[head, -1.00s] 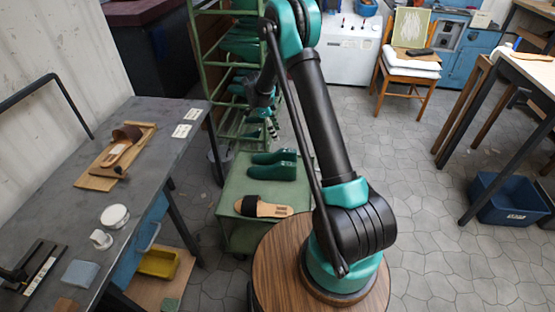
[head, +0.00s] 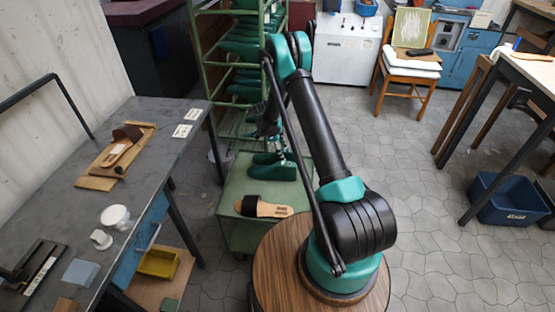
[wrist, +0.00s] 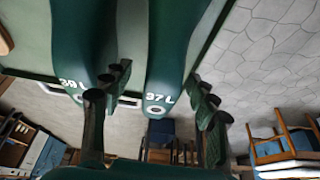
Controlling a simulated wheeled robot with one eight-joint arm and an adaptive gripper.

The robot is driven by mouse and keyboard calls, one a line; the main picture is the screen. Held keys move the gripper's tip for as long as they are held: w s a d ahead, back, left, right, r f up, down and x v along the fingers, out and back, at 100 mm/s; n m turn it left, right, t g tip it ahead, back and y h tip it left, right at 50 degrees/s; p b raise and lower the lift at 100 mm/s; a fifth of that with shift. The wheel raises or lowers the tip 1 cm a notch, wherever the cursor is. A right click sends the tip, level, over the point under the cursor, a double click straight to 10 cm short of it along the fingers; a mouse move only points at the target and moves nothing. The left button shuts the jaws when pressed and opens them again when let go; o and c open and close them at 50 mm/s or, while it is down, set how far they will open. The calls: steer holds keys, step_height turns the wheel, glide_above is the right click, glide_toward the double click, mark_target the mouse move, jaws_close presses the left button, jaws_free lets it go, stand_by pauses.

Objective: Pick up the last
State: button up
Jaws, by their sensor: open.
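Two dark green shoe lasts (head: 266,172) lie side by side on the green trolley top (head: 232,189). In the wrist view one last (wrist: 178,45) is marked 37 L and sits at the middle, roughly between my fingers. I cannot tell whether a finger touches a last.
A sandal (head: 264,207) lies on the trolley, in front of the lasts. A green rack (head: 203,60) with more lasts stands right behind. A grey workbench (head: 150,190) is on the left. Open floor (head: 430,240) lies to the right.

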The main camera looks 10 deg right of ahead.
mark_target(288, 159)
steer(key=shift+x, duration=2.75)
steer(key=shift+w+d+r, duration=0.1)
steer(key=shift+d+r, duration=0.05)
steer(key=shift+c, duration=0.2)
steer(key=c, duration=1.2)
